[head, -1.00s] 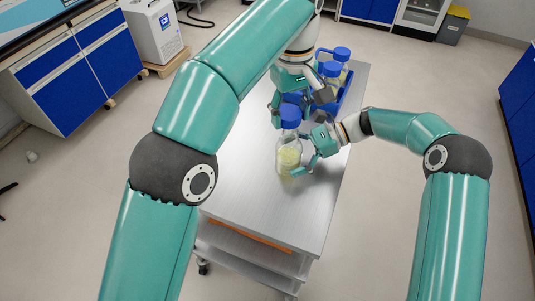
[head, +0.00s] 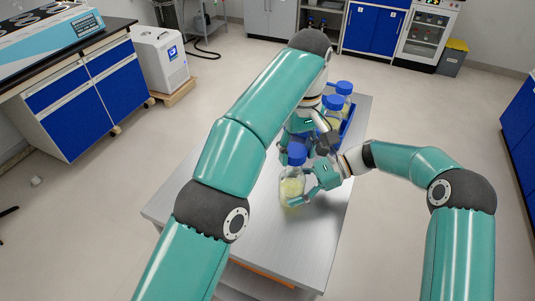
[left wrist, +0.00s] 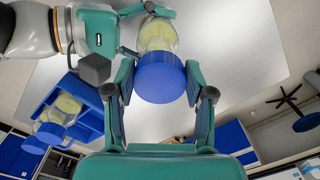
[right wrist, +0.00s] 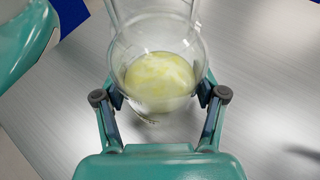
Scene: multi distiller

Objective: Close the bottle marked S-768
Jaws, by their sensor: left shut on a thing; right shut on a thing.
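The clear bottle (head: 292,187) with pale yellow contents stands upright near the middle of the metal table; it fills the right wrist view (right wrist: 160,40). My right gripper (right wrist: 160,96) is shut on its body from the right side. A blue cap (head: 297,154) is at the bottle's top. My left gripper (left wrist: 160,80) is shut on this cap (left wrist: 161,78) from above, with a finger on each side. The cap is in line with the bottle (left wrist: 158,35); whether it is fully seated cannot be told. No marking is readable.
A blue rack (head: 346,124) at the table's far right holds blue-capped bottles (head: 344,88), close behind my grippers. The table's near part (head: 260,235) is clear. A blue-fronted cabinet (head: 85,95) stands at the left.

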